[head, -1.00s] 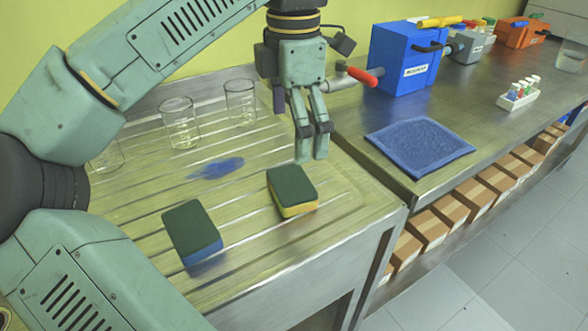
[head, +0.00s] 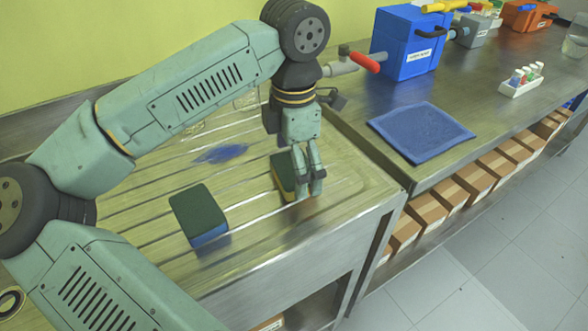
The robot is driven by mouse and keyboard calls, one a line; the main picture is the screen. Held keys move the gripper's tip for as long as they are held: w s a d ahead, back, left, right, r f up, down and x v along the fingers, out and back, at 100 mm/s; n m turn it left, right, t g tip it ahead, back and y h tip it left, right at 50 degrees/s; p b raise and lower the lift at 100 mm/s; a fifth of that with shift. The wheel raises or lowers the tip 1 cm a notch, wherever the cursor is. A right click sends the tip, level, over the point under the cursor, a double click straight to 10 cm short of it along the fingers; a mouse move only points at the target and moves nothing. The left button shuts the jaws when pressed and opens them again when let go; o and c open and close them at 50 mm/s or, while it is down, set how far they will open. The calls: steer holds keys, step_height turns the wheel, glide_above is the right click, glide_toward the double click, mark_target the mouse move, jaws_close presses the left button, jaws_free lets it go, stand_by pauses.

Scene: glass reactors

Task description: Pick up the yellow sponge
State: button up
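The yellow sponge (head: 278,176) has a dark green top and lies on the ribbed steel drainboard (head: 345,192). My gripper (head: 310,190) points down at the sponge's right side and hides part of it. Its two fingers show side by side with a narrow gap; from this angle I cannot tell how far apart they are, or whether they touch the sponge. A blue sponge (head: 208,238), also with a dark green top, lies to the left, apart from the gripper.
Glass beakers (head: 246,98) stand at the back, partly hidden by my arm. A blue stain (head: 222,153) is behind the sponges. To the right, a steel counter holds a folded blue cloth (head: 420,131), a blue box (head: 408,45) and a small bottle rack (head: 521,80).

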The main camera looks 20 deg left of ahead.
steer(key=c, duration=0.7)
steer(key=shift+c, duration=0.2)
steer(key=shift+r, duration=0.15)
steer(key=shift+r+b, duration=0.4)
steer(key=shift+r, duration=0.2)
steer(key=shift+s+d+r+b, duration=0.1)
steer(key=shift+r+b, duration=0.15)
steer(key=shift+r, duration=0.25)
steer(key=shift+s+d+r+b, duration=0.1)
steer(key=shift+r+b, duration=0.15)
steer(key=shift+r, duration=0.25)
steer(key=s+d+r+b, duration=0.1)
steer(key=s+d+b, duration=0.2)
steer(key=s+d, duration=0.6)
steer(key=s, duration=0.3)
steer(key=shift+s+r+b, duration=0.2)
steer(key=shift+r+b, duration=0.1)
